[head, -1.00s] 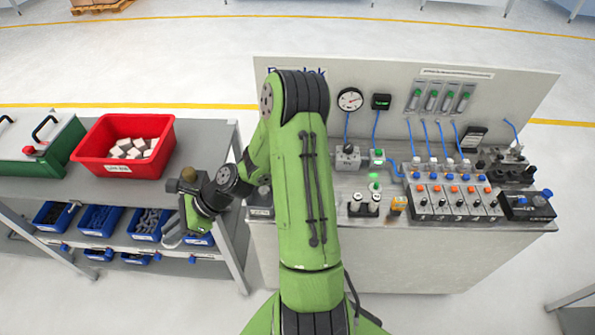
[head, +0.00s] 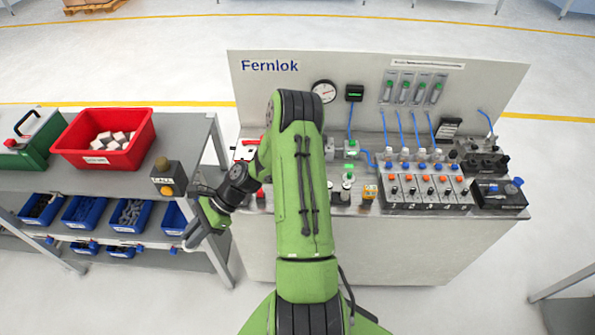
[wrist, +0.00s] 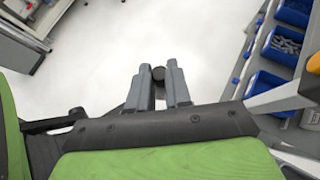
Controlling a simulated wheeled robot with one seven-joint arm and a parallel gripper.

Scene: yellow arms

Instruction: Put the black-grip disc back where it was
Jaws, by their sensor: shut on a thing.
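My gripper (head: 193,238) hangs low in the head view, in front of the gap between the shelf table and the test bench. In the wrist view my gripper (wrist: 158,82) is shut on a small dark round piece, the black grip (wrist: 158,73), which shows between the fingertips. The rest of the disc is hidden or too small to make out. The test bench (head: 400,245) with its Fernlok back panel (head: 300,68) stands to the right of my gripper. My arm covers part of its left half.
The shelf table (head: 190,130) on the left carries a red bin (head: 75,155) of pale blocks and a button box (head: 168,180) near my wrist. Blue bins (head: 85,212) sit below. The floor (wrist: 110,45) under my gripper is clear.

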